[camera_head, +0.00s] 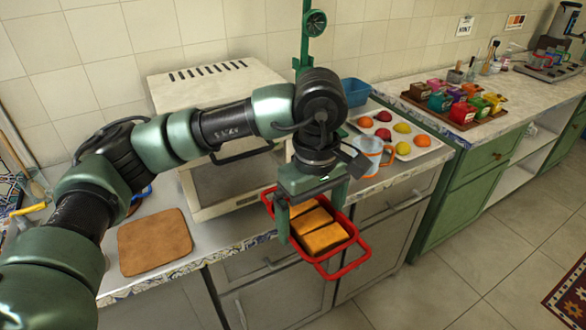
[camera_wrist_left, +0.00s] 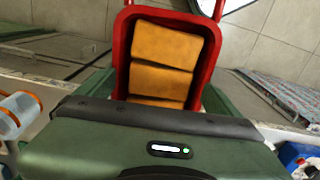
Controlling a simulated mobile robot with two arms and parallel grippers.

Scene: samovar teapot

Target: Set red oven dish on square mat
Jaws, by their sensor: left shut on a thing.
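The red oven dish (camera_head: 347,267) holds several orange-brown slabs of food and hangs in the air in front of the counter edge, before the oven. My left gripper (camera_head: 312,219) is shut on the dish from above. In the left wrist view the dish (camera_wrist_left: 123,50) extends beyond the gripper body, which hides its near end. The square mat (camera_head: 154,242), brown with rounded corners, lies bare on the counter to the left of the dish. My right gripper is in neither view.
A cream toaster oven (camera_head: 215,87) stands between mat and tray. A glass mug with an orange rim (camera_head: 369,156) is close behind the gripper. A white tray of fruit (camera_head: 428,146) and a blue container (camera_head: 355,92) lie right. Patterned counter edging runs below the mat.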

